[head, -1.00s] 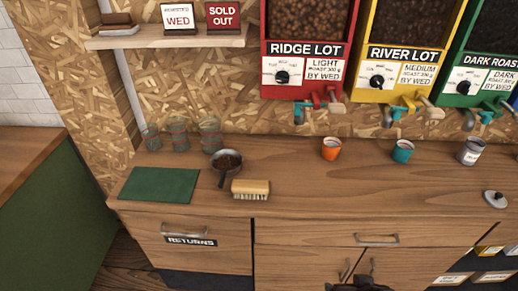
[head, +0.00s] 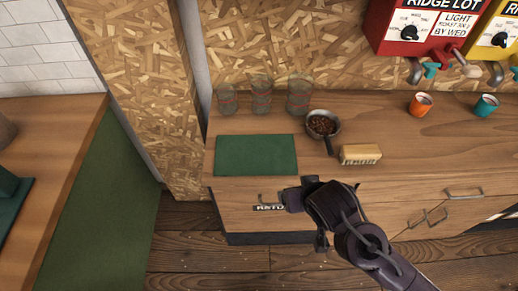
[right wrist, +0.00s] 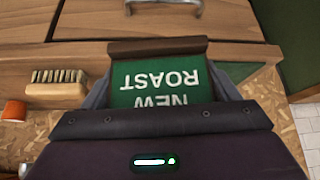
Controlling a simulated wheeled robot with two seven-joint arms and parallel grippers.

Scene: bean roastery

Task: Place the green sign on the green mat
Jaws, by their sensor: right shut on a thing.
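The green sign (right wrist: 155,85), reading "NEW ROAST" upside down, has a brown strip along its edge. It is between the fingers of my right gripper (right wrist: 158,80), which is shut on it. In the head view my right gripper (head: 292,197) is in front of the counter's drawer, just below the green mat; I cannot make out the sign there. The green mat (head: 256,155) lies flat and bare at the counter's left end. Part of the mat (right wrist: 238,72) shows beside the sign in the right wrist view. My left gripper is not in view.
Several glass jars (head: 261,95) stand behind the mat. A pan of beans (head: 322,125) and a brush (head: 360,154) are to its right. An orange cup (head: 420,104) and a teal cup (head: 485,106) stand farther right. The drawer handle (head: 270,197) is near my right gripper.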

